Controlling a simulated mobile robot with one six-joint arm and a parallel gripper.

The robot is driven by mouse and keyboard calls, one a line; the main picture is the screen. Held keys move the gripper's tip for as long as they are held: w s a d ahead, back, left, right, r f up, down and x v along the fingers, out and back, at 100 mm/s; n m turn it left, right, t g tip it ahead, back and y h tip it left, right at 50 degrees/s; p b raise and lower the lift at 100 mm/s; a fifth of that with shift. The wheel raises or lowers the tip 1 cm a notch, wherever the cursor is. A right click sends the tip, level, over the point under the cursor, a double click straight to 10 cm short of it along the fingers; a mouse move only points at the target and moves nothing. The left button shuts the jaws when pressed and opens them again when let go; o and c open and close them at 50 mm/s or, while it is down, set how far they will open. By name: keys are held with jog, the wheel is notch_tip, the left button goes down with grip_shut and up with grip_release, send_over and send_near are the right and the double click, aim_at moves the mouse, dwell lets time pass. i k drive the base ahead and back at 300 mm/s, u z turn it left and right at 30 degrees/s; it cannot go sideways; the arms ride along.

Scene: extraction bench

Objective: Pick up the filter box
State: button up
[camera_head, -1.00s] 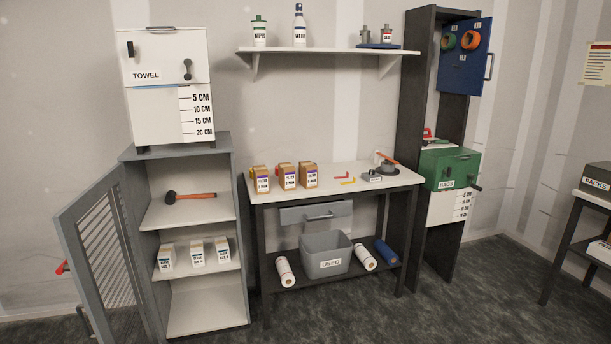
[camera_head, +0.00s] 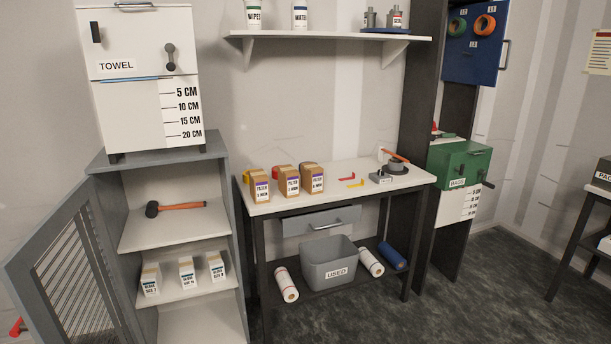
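Three brown filter boxes stand in a row on the left half of the white bench top. The left box (camera_head: 259,186), the middle box (camera_head: 288,181) and the right box (camera_head: 312,178) each carry a white label reading FILTER with a purple band. The smaller print on the labels is hard to read. Red and yellow parts show behind or beside the boxes. My gripper is not in view.
On the bench (camera_head: 350,199), small red and yellow pieces and a dark round device (camera_head: 396,166) lie right of the boxes. A grey USED bin (camera_head: 328,264) and rolls sit below. An open cabinet door (camera_head: 75,270) juts out at left. Dark floor lies in front.

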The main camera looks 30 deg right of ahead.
aim_at(311, 174)
jog(key=u, duration=0.1)
jog(key=i, duration=0.9)
jog(key=u, duration=0.25)
